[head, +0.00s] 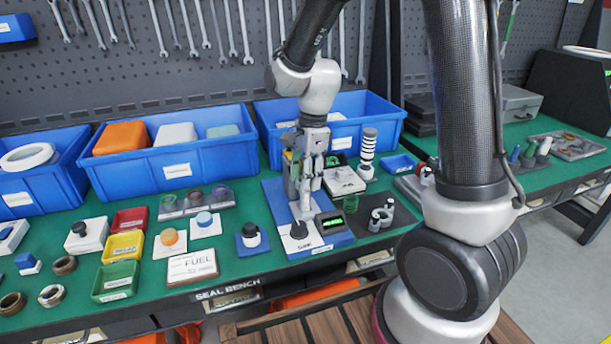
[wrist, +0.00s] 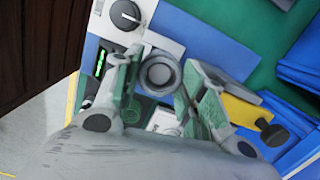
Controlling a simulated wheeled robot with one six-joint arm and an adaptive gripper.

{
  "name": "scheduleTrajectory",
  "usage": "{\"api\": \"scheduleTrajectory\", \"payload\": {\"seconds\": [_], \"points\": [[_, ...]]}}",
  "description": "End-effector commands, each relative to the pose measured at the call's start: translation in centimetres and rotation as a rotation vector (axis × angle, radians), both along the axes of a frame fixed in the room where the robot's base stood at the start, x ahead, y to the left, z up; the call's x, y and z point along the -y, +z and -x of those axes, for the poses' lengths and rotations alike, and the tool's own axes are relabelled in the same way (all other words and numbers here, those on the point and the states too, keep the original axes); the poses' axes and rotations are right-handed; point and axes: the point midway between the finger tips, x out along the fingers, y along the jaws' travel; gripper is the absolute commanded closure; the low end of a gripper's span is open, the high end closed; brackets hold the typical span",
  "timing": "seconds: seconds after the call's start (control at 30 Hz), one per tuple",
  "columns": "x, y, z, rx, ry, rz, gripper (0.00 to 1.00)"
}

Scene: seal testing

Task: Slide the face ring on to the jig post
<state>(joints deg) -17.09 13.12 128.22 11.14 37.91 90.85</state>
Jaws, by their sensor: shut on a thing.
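My gripper (head: 304,203) points down over the blue jig base (head: 278,197) in the head view. In the wrist view my gripper (wrist: 160,80) has its two fingers on either side of a grey face ring (wrist: 145,77), shut on it. A round grey face shows inside the ring; I cannot tell whether it is the top of the jig post. The post is not clearly visible, and the ring's height above the base cannot be told. The fingers mostly hide the ring in the head view.
A black dial (head: 299,230) and a green-lit display (head: 329,222) sit at the front of the jig. A striped column (head: 368,148) stands behind right. A dark tray with grey cylinders (head: 382,215) lies to the right. Blue bins (head: 170,165) line the back.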

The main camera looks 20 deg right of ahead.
Motion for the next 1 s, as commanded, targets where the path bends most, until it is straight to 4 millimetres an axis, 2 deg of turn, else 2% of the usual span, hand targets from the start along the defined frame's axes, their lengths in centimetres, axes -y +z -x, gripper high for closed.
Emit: {"api": "scheduleTrajectory", "payload": {"seconds": [0.03,0.13,0.17,1.0], "points": [[0.00,0.00,0.00,0.000,0.000,0.000,0.54],[0.00,0.01,0.00,0.000,0.000,0.000,0.36],[0.00,0.01,0.00,0.000,0.000,0.000,0.34],[0.00,0.04,-0.10,0.003,0.000,0.000,0.34]]}}
